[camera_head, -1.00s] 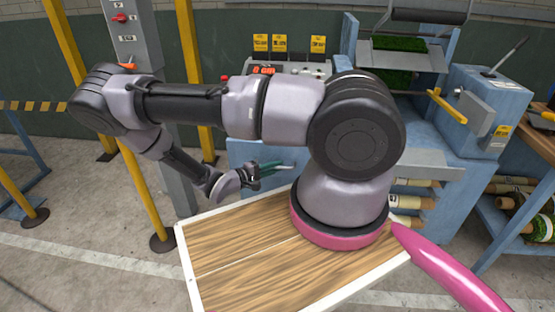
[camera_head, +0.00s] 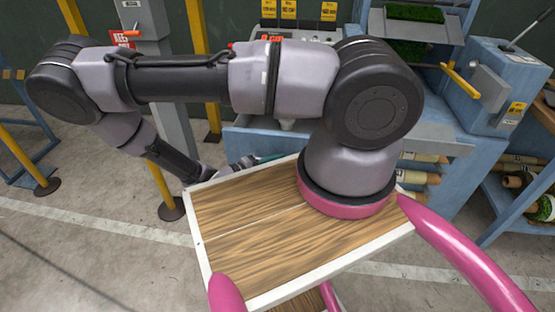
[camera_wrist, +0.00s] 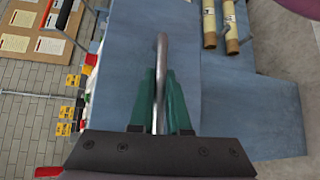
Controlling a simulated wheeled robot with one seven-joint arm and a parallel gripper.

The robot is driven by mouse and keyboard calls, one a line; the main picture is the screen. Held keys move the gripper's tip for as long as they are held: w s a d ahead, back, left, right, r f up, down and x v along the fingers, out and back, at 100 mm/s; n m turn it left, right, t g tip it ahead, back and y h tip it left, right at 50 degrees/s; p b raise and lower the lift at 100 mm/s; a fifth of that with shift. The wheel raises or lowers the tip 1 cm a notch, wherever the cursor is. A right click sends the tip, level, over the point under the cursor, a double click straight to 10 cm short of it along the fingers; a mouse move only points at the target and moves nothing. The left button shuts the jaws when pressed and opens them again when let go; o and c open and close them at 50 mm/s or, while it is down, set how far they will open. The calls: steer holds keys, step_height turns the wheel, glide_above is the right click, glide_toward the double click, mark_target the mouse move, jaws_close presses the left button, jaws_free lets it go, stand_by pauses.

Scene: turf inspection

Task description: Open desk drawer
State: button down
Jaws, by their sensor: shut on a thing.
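The blue desk (camera_head: 240,143) stands behind my arm in the head view. In the wrist view its blue metal face (camera_wrist: 225,95) fills the middle. A curved grey metal handle (camera_wrist: 162,55) stands out from that face. My gripper (camera_wrist: 161,78) is shut on the handle, with one green finger on each side of it.
Rolls (camera_head: 418,168) lie on shelves at the right of the desk. A control panel (camera_head: 285,36) with yellow labels is at the back. Open concrete floor (camera_head: 90,240) lies at the front left.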

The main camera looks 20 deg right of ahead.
steer(key=c, duration=1.2)
jaws_free()
steer(key=shift+a, duration=0.1)
steer(key=v, duration=1)
steer(key=shift+s+a, duration=0.1)
steer(key=shift+a, duration=0.2)
steer(key=shift+r, duration=0.1)
